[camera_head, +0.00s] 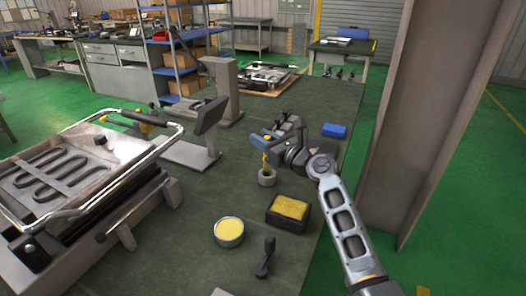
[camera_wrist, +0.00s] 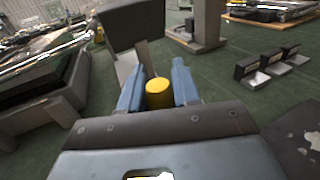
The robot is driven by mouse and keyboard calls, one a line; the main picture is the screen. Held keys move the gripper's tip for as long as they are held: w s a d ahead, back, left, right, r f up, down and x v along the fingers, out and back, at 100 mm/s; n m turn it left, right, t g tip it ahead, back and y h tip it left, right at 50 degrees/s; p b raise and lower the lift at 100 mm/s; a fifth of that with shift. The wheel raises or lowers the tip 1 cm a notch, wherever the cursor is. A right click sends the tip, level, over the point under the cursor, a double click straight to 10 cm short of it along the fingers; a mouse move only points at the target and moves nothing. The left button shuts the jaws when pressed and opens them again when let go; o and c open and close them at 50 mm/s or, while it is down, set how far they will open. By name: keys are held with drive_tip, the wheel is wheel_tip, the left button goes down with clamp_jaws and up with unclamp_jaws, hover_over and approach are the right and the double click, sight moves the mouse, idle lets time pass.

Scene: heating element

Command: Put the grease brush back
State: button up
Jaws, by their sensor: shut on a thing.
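The grease brush shows as a yellow handle (camera_head: 266,158) below my gripper (camera_head: 265,140) in the head view. In the wrist view its yellow round end (camera_wrist: 158,94) sits between the two blue fingers of my gripper (camera_wrist: 158,88), which is shut on it. A small grey round cup (camera_head: 266,178) stands on the dark green mat directly below the brush. The brush's lower end is at or just above the cup's mouth; I cannot tell whether it is inside. A round tin of yellow grease (camera_head: 229,231) stands on the mat nearer to me.
A black box with a yellow top (camera_head: 289,209) and a black handled tool (camera_head: 265,257) lie nearby. A blue box (camera_head: 334,130) lies behind my arm. A grey stand (camera_head: 208,130) and the heating-element frame (camera_head: 75,175) are to the left; a grey pillar (camera_head: 425,120) is to the right.

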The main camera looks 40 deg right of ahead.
drive_tip(key=shift+f+b, duration=0.6)
drive_tip(key=shift+f, duration=1.35)
drive_tip(key=shift+f, duration=0.1)
drive_tip(key=o, duration=1.1)
drive_tip(key=shift+c, duration=0.2)
drive_tip(key=shift+r, duration=0.2)
drive_tip(key=s, duration=1.2)
drive_tip(key=shift+a, duration=0.3)
drive_tip(key=shift+f, duration=0.1)
